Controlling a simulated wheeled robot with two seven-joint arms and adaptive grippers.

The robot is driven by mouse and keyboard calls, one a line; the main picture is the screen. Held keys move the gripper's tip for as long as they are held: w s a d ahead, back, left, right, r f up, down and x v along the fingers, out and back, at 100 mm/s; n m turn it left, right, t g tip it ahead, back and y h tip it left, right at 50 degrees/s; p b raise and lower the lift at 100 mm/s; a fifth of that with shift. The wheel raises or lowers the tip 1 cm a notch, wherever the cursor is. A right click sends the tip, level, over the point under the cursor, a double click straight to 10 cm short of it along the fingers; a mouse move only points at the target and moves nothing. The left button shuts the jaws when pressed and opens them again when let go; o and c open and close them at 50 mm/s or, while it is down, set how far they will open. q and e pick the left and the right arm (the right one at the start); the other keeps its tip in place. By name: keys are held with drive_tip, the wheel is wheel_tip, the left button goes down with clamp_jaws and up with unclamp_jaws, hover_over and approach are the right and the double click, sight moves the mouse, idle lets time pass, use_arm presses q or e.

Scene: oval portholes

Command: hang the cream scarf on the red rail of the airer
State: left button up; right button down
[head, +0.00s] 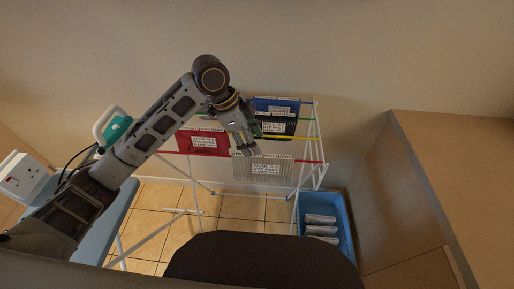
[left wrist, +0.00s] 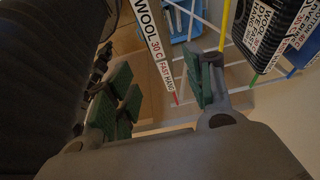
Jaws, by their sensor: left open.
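The cream scarf (head: 262,170), pale and striped with a white label, hangs on the red rail (head: 312,161) of the white airer (head: 320,130), towards the rail's right end. My left gripper (head: 250,148) is just above the scarf's top edge, open, its fingers apart from each other. In the left wrist view, the green-padded fingers of my left gripper (left wrist: 163,82) are spread. A white "WOOL 30 C" label (left wrist: 152,45) shows between them, seen steeply. I see nothing held in them. Part of the red rail is hidden. My right gripper is out of view.
A blue basket (head: 346,222) with folded items stands below right. An iron (head: 113,127) is on the left. A wooden cabinet (head: 460,150) bounds the right.

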use_arm(q)
drive_tip(key=shift+v, duration=1.75)
